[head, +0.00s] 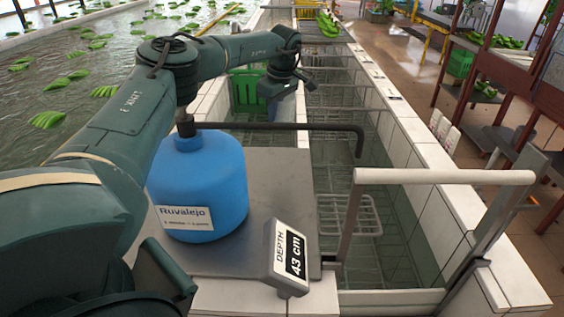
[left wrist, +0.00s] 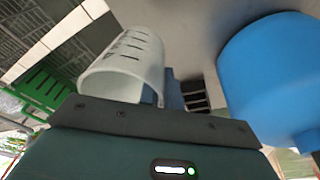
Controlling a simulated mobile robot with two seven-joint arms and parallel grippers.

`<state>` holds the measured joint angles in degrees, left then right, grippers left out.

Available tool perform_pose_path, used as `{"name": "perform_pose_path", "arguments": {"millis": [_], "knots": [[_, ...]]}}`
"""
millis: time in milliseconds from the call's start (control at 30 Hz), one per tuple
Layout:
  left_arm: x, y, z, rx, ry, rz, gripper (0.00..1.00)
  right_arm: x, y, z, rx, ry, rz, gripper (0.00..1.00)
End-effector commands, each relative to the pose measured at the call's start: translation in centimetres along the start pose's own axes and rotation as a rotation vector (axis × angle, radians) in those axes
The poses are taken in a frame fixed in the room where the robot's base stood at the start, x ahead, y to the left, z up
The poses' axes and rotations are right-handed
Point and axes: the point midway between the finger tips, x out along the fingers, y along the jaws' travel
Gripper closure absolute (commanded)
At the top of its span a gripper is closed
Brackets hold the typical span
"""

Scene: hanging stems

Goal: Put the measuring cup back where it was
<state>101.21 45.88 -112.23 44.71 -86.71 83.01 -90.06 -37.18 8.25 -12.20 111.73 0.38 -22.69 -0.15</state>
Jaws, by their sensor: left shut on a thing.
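The measuring cup (left wrist: 126,65) is whitish and translucent with dark graduation marks. It shows in the left wrist view, tilted, just beyond the dark edge of my gripper. I cannot make it out in the head view, where my left arm and gripper may hide it. My left gripper (head: 276,98) is beyond the blue jug, over the near end of the water channel, and is shut on the cup. The fingertips are hard to see. My right gripper is not in view.
A blue jug (head: 205,190) labelled "Ruvalejo" stands on a grey metal plate (head: 285,180). A dark bent rod (head: 300,127) reaches right from near its neck. A depth display (head: 288,258) reads 43 cm. A green crate (head: 246,92) and wire racks (head: 350,213) are in the channel.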

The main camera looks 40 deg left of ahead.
Motion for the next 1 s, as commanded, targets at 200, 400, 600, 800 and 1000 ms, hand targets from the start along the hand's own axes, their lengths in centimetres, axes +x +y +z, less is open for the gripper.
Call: {"name": "perform_pose_path", "arguments": {"millis": [200,400,600,800,1000], "knots": [[3.2,-0.1,0.7,-0.016,-0.006,-0.001,1.00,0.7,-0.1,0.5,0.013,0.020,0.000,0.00],[3.9,-0.3,0.9,-0.061,-0.027,-0.013,1.00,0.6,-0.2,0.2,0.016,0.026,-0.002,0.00],[7.5,-0.5,1.8,-0.059,-0.027,-0.013,1.00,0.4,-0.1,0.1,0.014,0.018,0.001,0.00],[9.3,-0.5,2.1,-0.060,-0.027,-0.011,1.00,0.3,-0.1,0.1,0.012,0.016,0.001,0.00],[11.8,-0.6,2.7,-0.058,-0.026,-0.013,1.00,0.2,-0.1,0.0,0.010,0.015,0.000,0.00]]}}
